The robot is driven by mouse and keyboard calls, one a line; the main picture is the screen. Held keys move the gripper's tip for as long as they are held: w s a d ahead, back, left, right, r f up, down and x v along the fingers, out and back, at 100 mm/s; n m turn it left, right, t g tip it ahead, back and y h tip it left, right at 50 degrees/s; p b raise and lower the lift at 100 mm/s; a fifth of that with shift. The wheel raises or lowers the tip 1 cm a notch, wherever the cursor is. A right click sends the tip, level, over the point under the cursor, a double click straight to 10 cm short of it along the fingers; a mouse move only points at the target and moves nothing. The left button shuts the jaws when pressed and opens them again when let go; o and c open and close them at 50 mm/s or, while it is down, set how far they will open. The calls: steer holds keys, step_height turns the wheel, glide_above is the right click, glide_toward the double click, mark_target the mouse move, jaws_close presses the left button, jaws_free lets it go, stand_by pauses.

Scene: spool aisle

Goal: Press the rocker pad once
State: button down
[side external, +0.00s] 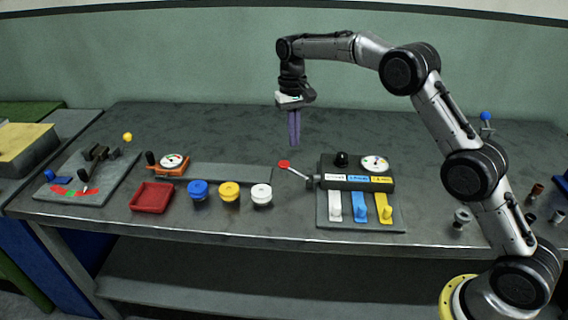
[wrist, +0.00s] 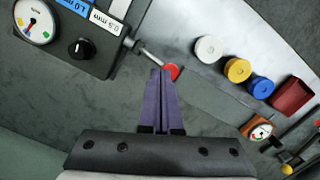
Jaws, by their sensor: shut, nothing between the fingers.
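No part is clearly marked as the rocker pad, and I cannot tell which one it is. A grey base (side external: 112,180) at the left carries a flat red and green piece (side external: 62,190) and dark fittings. The control panel (side external: 358,170) at centre right has white (side external: 335,206), blue (side external: 360,207) and yellow (side external: 384,207) paddles. A red-tipped lever (side external: 284,164) sticks out from its left side. My gripper (side external: 294,143) points down above the bench, its purple fingers shut and empty. In the wrist view its fingertips (wrist: 160,72) overlap the lever's red tip (wrist: 174,72); contact cannot be told.
A red tray (side external: 152,198) and blue (side external: 198,190), yellow (side external: 229,192) and white (side external: 261,194) spools stand near the front edge. An orange gauge unit (side external: 172,164) sits behind the tray. Small metal parts lie at the right. The bench behind my gripper is clear.

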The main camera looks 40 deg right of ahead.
steer(key=s+r, duration=0.3)
steer(key=s, duration=0.5)
steer(key=shift+r, duration=0.2)
steer(key=shift+r, duration=0.1)
stand_by(0.4)
steer(key=s+r+t, duration=0.4)
steer(key=s+r, duration=0.9)
steer(key=r, duration=0.1)
steer(key=s+n+t, duration=0.2)
steer(key=s, duration=0.9)
steer(key=s+f+n, duration=0.1)
steer(key=s+f, duration=0.6)
steer(key=f, duration=0.1)
steer(key=shift+n+t, duration=0.4)
steer(key=shift+s, duration=0.1)
